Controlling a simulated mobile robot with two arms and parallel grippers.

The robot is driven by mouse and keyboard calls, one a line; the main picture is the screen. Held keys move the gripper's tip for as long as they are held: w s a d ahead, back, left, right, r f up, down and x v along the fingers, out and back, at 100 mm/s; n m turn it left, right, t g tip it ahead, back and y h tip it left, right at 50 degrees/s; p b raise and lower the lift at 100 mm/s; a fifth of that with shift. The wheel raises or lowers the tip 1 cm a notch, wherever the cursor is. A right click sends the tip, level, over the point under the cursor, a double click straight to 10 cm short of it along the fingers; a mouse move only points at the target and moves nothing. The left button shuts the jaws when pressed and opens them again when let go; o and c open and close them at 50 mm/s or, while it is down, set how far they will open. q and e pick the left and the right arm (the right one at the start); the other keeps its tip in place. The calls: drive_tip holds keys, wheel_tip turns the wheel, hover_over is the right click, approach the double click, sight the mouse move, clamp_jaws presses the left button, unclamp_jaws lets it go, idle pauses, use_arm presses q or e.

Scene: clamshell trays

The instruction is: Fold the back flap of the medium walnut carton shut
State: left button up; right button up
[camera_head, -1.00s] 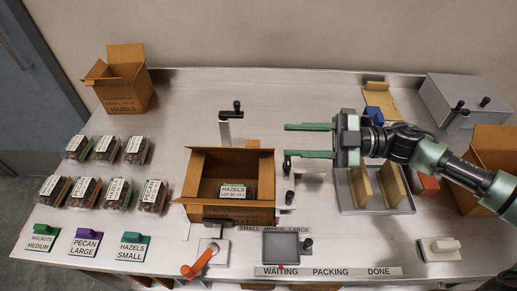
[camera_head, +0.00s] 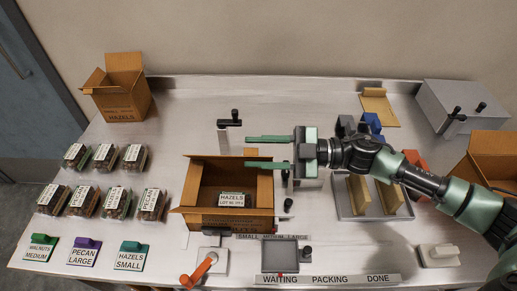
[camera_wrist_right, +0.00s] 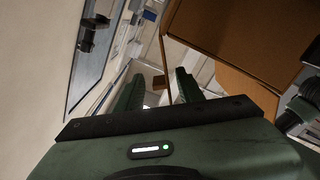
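The open brown carton (camera_head: 200,224) stands in the middle of the table in the head view. The back flap is not clearly visible near my right gripper (camera_head: 247,152). That gripper is open, with its two fingers pointing left over the carton's back edge. In the right wrist view the fingers (camera_wrist_right: 158,90) are apart, with carton board (camera_wrist_right: 225,45) at the upper right. Contact cannot be told. My left gripper is out of view.
Several filled clamshells (camera_head: 116,199) stand at the left, with label blocks (camera_head: 85,250) in front. A small hazels carton (camera_head: 124,98) is at the back left. A black-handled post (camera_head: 231,122) stands behind the gripper. A tray with dividers (camera_head: 347,207) is at the right.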

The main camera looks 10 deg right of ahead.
drive_tip(key=shift+c, duration=0.4)
clamp_jaws()
drive_tip(key=shift+s+f+n, duration=0.15)
drive_tip(key=shift+n, duration=0.25)
drive_tip(key=n+b, duration=0.1)
drive_tip(key=s+f+n+b, duration=0.1)
drive_tip(key=shift+a+n, duration=0.1)
drive_tip(key=shift+n, duration=0.2)
drive_tip(key=shift+s+a+f+n+b, duration=0.1)
drive_tip(key=shift+s+f+n+b, duration=0.2)
drive_tip(key=shift+n+b, duration=0.45)
drive_tip(key=shift+s+f+n+b, duration=0.2)
drive_tip(key=shift+n+b, duration=0.25)
drive_tip(key=shift+n, duration=0.5)
drive_tip(key=shift+s, duration=0.1)
